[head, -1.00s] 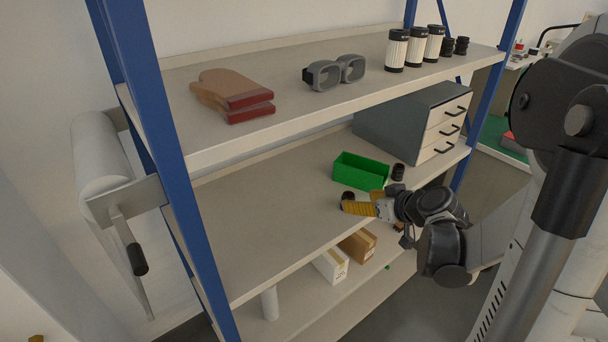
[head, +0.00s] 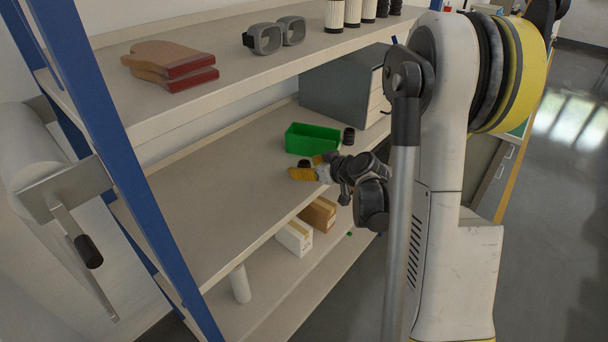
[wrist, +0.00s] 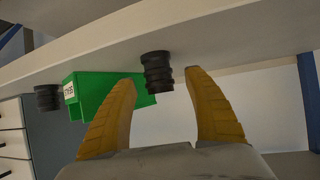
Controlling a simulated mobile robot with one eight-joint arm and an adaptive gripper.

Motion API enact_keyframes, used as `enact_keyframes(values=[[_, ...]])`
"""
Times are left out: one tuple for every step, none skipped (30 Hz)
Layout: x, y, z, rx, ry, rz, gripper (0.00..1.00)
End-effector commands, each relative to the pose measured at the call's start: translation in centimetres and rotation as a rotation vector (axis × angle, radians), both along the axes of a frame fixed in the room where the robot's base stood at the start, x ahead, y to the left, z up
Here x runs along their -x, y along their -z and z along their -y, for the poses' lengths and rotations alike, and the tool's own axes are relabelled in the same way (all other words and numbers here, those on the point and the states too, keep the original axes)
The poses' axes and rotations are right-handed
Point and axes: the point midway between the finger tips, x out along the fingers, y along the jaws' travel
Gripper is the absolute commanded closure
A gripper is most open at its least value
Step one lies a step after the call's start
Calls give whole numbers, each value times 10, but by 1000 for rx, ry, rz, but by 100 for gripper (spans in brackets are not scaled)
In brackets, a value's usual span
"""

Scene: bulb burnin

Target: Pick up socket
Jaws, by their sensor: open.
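A black ribbed socket (wrist: 157,72) shows in the wrist view between the two yellow fingertips of my gripper (wrist: 161,77), with gaps on both sides. The gripper is open and holds nothing. In the head view the same socket (head: 304,163) is a small dark cylinder on the middle shelf, partly hidden by my gripper (head: 303,168). A second black socket (head: 348,135) stands beside the green bin's right end; it also shows at the left of the wrist view (wrist: 47,97). How deep the near socket sits between the fingers I cannot tell.
The green bin (head: 312,139) stands just behind the near socket. A grey drawer cabinet (head: 340,88) is behind it to the right. The upper shelf (head: 225,90) holds mitts, goggles and several cylinders. The middle shelf (head: 215,190) is clear to the left.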

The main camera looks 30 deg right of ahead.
Motion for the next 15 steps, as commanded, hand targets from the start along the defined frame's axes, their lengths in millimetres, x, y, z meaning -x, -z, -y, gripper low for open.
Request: enact_keyframes(values=[[-6,5,-1,0,-1,0,39],[-8,6,-1,1,0,0,39],[-9,6,-1,1,0,0,39],[-9,5,-1,0,1,0,39],[-9,5,-1,0,1,0,39],[-9,5,-1,0,1,0,39],[-9,4,-1,0,1,0,39],[-9,4,-1,0,1,0,39],[-9,4,-1,0,1,0,44],[-9,4,-1,0,1,0,53],[-9,4,-1,0,1,0,62],[-9,4,-1,0,1,0,74],[-9,4,-1,0,1,0,83],[-9,4,-1,0,1,0,93],[-9,4,-1,0,0,0,94]])
